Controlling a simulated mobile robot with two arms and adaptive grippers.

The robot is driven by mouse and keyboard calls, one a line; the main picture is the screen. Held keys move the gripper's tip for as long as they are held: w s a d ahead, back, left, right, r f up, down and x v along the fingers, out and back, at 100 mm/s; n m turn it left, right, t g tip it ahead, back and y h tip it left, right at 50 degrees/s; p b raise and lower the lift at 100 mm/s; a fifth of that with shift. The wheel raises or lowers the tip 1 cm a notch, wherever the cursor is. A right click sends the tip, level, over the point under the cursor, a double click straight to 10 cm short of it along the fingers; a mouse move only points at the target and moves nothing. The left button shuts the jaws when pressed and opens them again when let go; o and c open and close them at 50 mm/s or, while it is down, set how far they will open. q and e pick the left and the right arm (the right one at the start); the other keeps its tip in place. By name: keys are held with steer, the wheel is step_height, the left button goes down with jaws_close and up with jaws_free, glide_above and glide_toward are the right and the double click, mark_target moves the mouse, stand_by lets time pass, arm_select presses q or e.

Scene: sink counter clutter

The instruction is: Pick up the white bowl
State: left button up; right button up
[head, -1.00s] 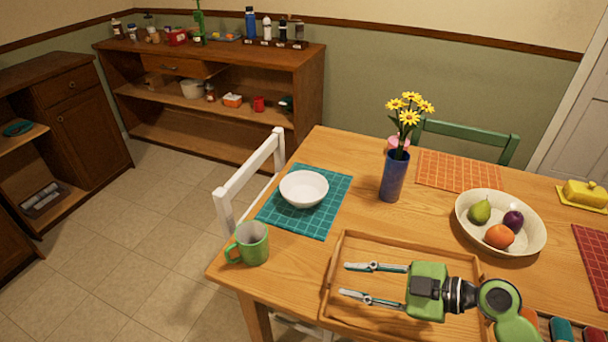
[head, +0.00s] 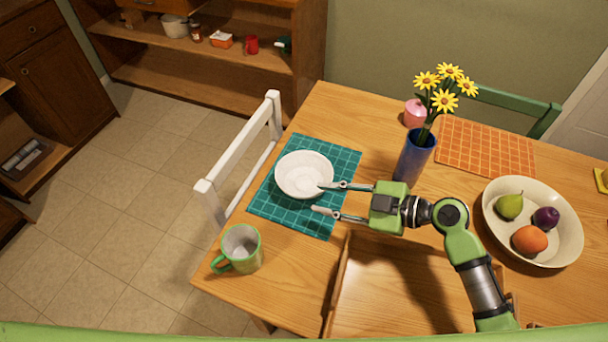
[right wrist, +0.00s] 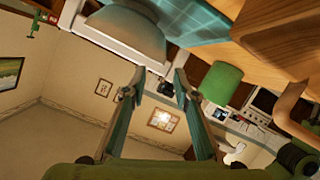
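The white bowl (head: 304,172) sits upright and empty on the teal placemat (head: 338,160) at the left end of the table. My right gripper (head: 319,198) comes in from the right, open and empty. Its upper fingertip overlaps the bowl's right rim in the head view; its lower one is just below and right of the bowl. I cannot tell whether they touch. In the right wrist view the bowl (right wrist: 125,30) is at the top, beyond and above the parted fingertips (right wrist: 159,75). My left gripper is in neither current view.
A green mug (head: 241,247) stands at the table's front left corner. A wooden tray (head: 337,292) lies under my right arm. A blue vase (head: 413,158) with yellow flowers stands behind the gripper. A fruit bowl (head: 494,228) is at right. A white chair (head: 243,160) borders the left edge.

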mark_target(302, 195)
steer(key=shift+x, duration=1.15)
steer(key=shift+w+a+f, duration=0.1)
steer(key=shift+w, duration=0.15)
steer(key=p+x, duration=0.1)
steer(key=x, duration=0.1)
steer(key=p+x, duration=0.1)
steer(key=x, duration=0.1)
steer(key=shift+s+a, duration=0.15)
steer(key=shift+s, duration=0.05)
steer(key=shift+w+a+f, duration=0.25)
steer(key=shift+a+f, duration=0.05)
steer(key=shift+a, duration=0.1)
arm_select(q)
steer(key=r, duration=0.1)
steer(key=w+r, duration=0.1)
steer(key=shift+w+d+r, duration=0.1)
steer(key=shift+w+r, duration=0.2)
steer(key=shift+r, duration=0.1)
steer(key=shift+s, duration=0.1)
arm_select(e)
steer(key=shift+r, duration=0.1)
jaws_close()
